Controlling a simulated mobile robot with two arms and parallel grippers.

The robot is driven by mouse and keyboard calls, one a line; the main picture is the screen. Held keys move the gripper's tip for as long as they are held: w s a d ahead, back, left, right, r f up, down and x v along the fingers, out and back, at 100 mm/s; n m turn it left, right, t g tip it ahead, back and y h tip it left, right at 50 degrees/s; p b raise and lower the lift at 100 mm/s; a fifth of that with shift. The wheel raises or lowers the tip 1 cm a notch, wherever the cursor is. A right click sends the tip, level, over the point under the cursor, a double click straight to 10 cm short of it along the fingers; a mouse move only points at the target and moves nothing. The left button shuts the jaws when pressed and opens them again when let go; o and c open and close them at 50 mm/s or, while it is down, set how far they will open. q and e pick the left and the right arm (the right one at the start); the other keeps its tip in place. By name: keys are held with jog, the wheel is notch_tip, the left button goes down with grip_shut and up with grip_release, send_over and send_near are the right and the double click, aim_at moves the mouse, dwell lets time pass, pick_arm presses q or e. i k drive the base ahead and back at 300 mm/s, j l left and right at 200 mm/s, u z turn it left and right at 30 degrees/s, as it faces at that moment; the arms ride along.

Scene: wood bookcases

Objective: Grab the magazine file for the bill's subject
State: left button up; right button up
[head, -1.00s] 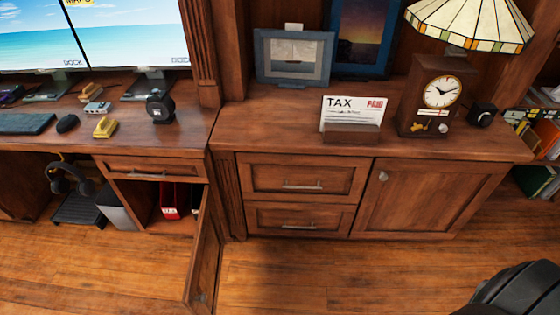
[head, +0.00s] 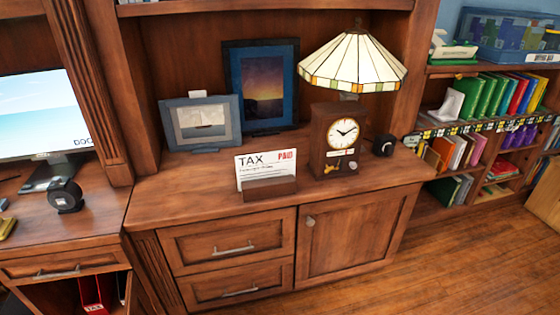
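The bill (head: 265,167) is a white card reading "TAX" with a red "PAID" mark. It stands in a wooden holder (head: 269,189) on the cabinet top. A red magazine file (head: 92,292) stands in the open compartment under the desk at the lower left. Its white label seems to read "TAX", and its lower part is cut off by the picture edge. A dark file (head: 122,286) is partly visible beside it. Neither of my grippers is in view.
A clock (head: 338,144), a lamp (head: 354,62) and picture frames stand on the cabinet top (head: 180,196). A desk with a monitor (head: 41,115) is at the left. A bookcase (head: 428,210) with books is at the right. The wood floor (head: 450,265) at lower right is clear.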

aim_at(96, 290)
jog(key=k+j, duration=0.1)
jog(key=j, duration=0.9)
jog(key=k+j+z, duration=0.1)
jog(key=j, duration=0.4)
jog(key=k+j, duration=0.1)
jog(key=j, duration=0.4)
jog(key=k+j, duration=0.1)
jog(key=j, duration=0.4)
jog(key=k+j, duration=0.1)
jog(key=j, duration=0.4)
jog(key=k+j+z, duration=0.1)
jog(key=j, duration=0.4)
jog(key=k+j, duration=0.1)
jog(key=j, duration=0.4)
